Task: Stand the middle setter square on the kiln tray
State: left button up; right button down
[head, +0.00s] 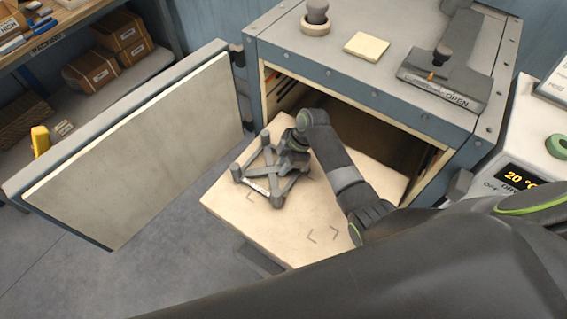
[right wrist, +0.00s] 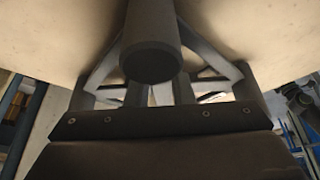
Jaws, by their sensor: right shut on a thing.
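The setter (head: 274,187), a dark grey open frame with upright posts and cross bars, is over the left part of the pulled-out cream kiln tray (head: 345,205). My right gripper (head: 288,160) is shut on its far right side. The setter also shows close up in the right wrist view (right wrist: 212,70), with one round post near the lens and the tray surface (right wrist: 60,30) behind. It looks turned relative to the tray edges. I cannot tell whether its feet touch the tray. Thin corner marks show on the tray. My left gripper is not in view.
The kiln (head: 350,60) stands open behind the tray, its door (head: 140,150) swung out to the left. A small cream slab (head: 366,46) and a knobbed ring (head: 316,22) sit on top. A dryer display (head: 525,178) is at right. The tray's front right is clear.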

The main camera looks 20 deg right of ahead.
jog(key=shift+f, duration=0.15)
jog(key=c, duration=1.3)
grip_release()
jog(key=shift+o, duration=0.2)
jog(key=b+v, duration=0.1)
jog(key=v, duration=1.1)
